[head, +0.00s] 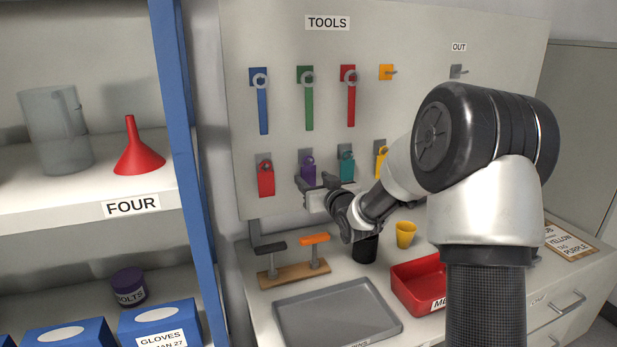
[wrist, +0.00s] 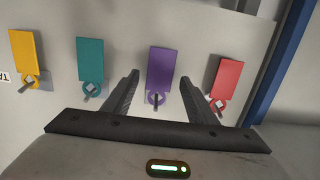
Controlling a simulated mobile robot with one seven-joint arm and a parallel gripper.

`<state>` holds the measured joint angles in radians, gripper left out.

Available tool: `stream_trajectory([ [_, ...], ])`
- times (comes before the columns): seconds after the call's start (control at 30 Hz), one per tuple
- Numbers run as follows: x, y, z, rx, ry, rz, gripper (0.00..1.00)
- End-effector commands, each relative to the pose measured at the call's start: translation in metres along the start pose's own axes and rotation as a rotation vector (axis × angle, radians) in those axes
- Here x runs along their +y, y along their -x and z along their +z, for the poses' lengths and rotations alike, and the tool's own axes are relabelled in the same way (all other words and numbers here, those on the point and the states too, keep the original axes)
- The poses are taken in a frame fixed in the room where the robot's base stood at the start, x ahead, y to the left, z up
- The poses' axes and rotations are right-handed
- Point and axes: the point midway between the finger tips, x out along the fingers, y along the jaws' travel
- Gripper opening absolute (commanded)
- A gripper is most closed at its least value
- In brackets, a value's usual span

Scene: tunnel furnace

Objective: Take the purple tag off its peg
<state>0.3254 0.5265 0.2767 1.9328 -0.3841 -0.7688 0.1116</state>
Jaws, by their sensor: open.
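The purple tag (head: 308,168) hangs on its peg in the lower row of the tool board, between a red tag and a teal tag. In the wrist view the purple tag (wrist: 160,74) appears between the two fingers of my gripper (wrist: 158,82), with its ring and peg low between them. My gripper (head: 311,186) is open and empty, close to the board at the purple tag. Neither finger visibly touches the tag. The exact depth gap between fingers and tag cannot be told.
The red tag (wrist: 226,80) and teal tag (wrist: 90,62) hang close on either side. A yellow tag (wrist: 27,58) hangs farther along. Below are a grey tray (head: 335,312), a red bin (head: 415,282), a yellow cup (head: 405,234) and a stand with handles (head: 292,272).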

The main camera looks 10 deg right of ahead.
Motion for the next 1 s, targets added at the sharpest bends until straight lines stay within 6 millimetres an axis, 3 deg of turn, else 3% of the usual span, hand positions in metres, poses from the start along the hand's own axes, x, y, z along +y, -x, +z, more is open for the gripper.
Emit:
stream_trajectory([
  [0.2, 0.000, -0.015, 0.002, 0.000, 0.000, 0.000, 0.52],
  [0.53, 0.000, -0.017, 0.001, -0.001, -0.001, 0.001, 0.52],
  [0.93, 0.000, -0.017, 0.001, -0.001, -0.001, 0.001, 0.19],
  [1.0, 0.000, -0.017, 0.001, -0.001, -0.001, 0.001, 0.18],
])
